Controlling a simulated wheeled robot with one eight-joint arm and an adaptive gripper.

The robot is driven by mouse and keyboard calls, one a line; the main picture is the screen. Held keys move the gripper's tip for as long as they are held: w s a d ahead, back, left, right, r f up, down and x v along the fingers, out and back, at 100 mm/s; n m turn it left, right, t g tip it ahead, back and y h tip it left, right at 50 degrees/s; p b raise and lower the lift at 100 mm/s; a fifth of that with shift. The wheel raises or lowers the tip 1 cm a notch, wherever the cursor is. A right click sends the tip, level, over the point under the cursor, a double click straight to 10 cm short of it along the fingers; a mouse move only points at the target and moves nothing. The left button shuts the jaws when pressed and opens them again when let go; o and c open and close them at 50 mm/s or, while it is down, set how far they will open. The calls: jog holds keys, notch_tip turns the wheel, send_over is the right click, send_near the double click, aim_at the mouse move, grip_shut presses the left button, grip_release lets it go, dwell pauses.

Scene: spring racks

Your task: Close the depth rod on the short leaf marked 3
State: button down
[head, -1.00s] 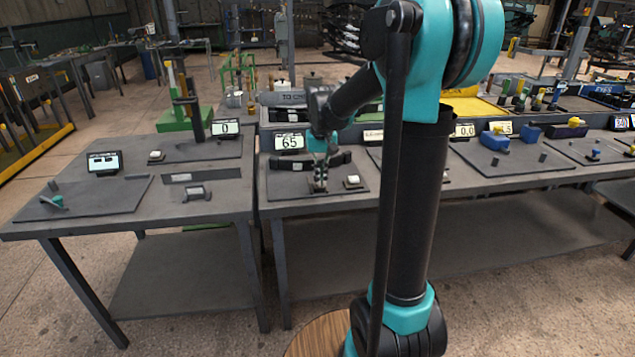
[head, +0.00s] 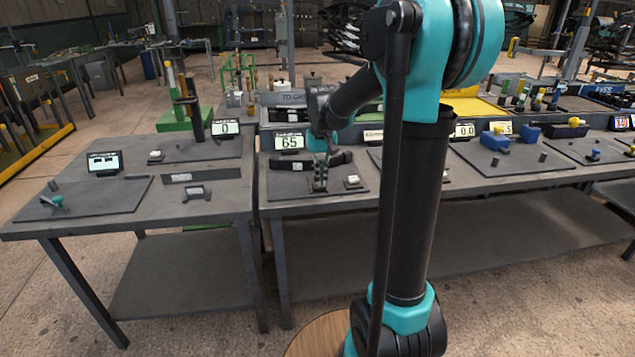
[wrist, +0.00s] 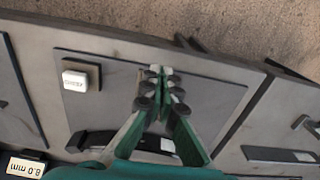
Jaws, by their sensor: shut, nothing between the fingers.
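A short dark curved leaf (head: 282,164) with a pale label lies on a dark plate (head: 283,189); the mark on the label is too small to read. The leaf also shows in the wrist view (wrist: 97,140). My gripper (head: 319,181) is above the plate at the leaf's near side, pointing down. In the wrist view my gripper (wrist: 158,76) has its fingers together, with nothing visibly held. Small grey and pale parts show around the fingertips. The fingers cover them, so I cannot make out the depth rod or whether they touch it.
A white button block (head: 352,180) stands right of my gripper and also shows in the wrist view (wrist: 75,79). Another bench (head: 218,208) with similar plates is on the left. The plate's front is clear.

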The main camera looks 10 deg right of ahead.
jog(key=shift+f, duration=0.2)
jog(key=shift+f, duration=0.8)
jog(key=shift+w, duration=0.55)
jog(key=shift+w, duration=0.35)
jog(key=shift+w, duration=1.85)
